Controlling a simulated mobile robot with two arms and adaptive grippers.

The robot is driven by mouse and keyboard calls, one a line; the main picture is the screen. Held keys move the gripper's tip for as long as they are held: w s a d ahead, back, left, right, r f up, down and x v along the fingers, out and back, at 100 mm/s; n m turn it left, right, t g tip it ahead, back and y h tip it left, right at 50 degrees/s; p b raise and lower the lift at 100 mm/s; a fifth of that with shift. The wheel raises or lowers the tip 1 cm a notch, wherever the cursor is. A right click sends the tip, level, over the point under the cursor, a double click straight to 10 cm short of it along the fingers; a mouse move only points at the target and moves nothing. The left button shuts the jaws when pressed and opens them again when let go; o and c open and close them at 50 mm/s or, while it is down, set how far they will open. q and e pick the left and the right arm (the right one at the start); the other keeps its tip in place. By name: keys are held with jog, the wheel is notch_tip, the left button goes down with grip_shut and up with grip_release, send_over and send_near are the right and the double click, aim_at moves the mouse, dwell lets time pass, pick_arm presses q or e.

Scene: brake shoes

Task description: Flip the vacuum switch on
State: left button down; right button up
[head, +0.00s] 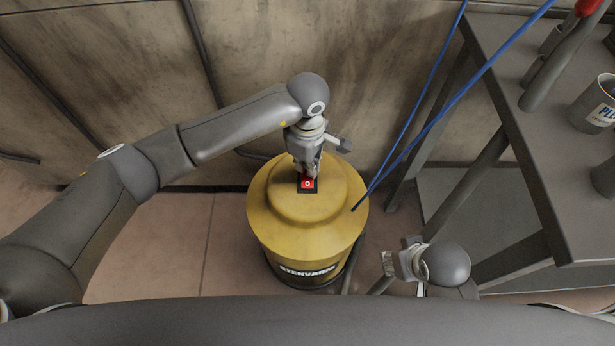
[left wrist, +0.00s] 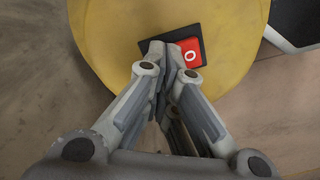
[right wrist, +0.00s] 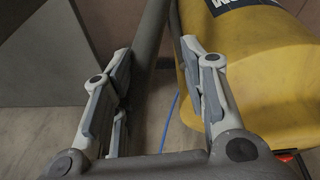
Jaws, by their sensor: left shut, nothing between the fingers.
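The vacuum (head: 265,215) is a yellow drum with a domed top, standing on the floor in the middle of the head view. Its switch (head: 308,184) is a red rocker with a white O mark on a black plate on the top. It also shows in the left wrist view (left wrist: 190,52). My left gripper (head: 306,172) points down at the switch, shut and empty. Its fingertips (left wrist: 167,58) are over the plate and hide the switch's other half; I cannot tell whether they touch it. My right gripper (head: 388,263) is open and empty beside the vacuum's right side.
A dark metal table (head: 515,75) stands at the right with a can (head: 595,105) on it. Blue cables (head: 420,120) hang down to the right of the vacuum. A stained wall (head: 130,60) is close behind. Tiled floor (head: 165,240) is free at the left.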

pick_arm(q)
jog(key=shift+f+b, duration=0.3)
jog(key=shift+f, duration=0.05)
pick_arm(e)
jog(key=shift+s+r, duration=0.2)
jog(key=shift+r, duration=0.6)
pick_arm(q)
jog(key=shift+r+p, duration=0.5)
jog(key=shift+r, duration=0.25)
jog(key=shift+r+p, duration=0.55)
jog(key=shift+r, duration=0.45)
jog(key=shift+r+p, duration=0.5)
jog(key=shift+r, duration=0.35)
jog(key=shift+r+p, duration=0.45)
jog(key=shift+r, duration=0.5)
pick_arm(e)
notch_tip(320, 180, down, 13)
jog(key=shift+g, duration=0.4)
jog(key=shift+s, duration=0.1)
